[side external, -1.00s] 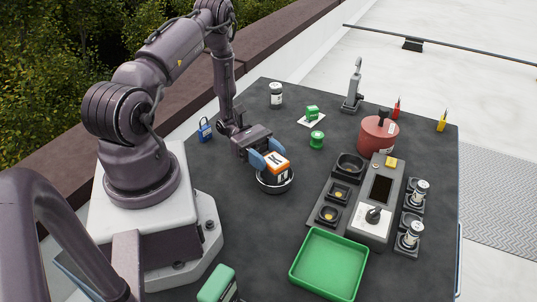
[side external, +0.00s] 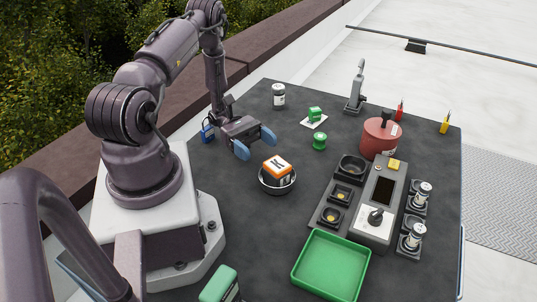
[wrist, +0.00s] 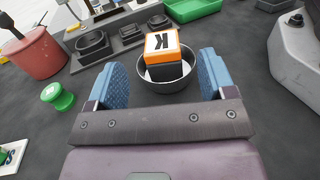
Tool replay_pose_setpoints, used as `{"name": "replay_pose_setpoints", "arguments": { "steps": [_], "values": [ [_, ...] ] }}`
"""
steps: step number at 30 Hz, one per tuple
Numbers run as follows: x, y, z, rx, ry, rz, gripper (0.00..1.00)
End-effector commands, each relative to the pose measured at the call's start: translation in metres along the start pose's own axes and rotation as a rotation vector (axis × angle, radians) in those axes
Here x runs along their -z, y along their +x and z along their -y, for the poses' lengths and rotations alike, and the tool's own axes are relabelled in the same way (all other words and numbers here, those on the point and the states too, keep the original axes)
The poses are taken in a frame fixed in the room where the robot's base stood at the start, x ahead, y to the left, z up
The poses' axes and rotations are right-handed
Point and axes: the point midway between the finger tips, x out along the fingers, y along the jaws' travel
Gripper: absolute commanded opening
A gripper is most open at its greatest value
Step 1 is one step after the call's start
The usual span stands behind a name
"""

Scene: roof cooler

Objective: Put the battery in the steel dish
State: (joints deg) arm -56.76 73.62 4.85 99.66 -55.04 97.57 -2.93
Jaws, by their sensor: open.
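The battery (side external: 276,166), a block with an orange and white top and dark sides, sits tilted in the round steel dish (side external: 277,190) on the dark table. In the wrist view the battery (wrist: 162,44) stands up above the rim of the dish (wrist: 168,86), with a black mark on its white face. My gripper (side external: 254,145) is open and empty, behind and to the left of the dish in the side view. Its blue fingers (wrist: 164,80) are spread wide, apart from the battery in the side view. The battery's underside is hidden inside the dish.
A grey instrument panel (side external: 378,210) with cups stands right of the dish, and a green tray (side external: 331,265) lies in front. The table around the dish is clear.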

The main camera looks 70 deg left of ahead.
Motion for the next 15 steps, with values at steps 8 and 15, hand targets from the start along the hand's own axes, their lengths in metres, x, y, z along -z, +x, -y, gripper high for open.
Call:
{"name": "replay_pose_setpoints", "arguments": {
  "steps": [8, 15],
  "values": [
    [-0.055, 0.003, -0.001, 0.003, 0.005, 0.001, 0.76],
    [-0.076, 0.008, -0.001, 0.037, 0.023, -0.026, 0.76]
  ]
}}
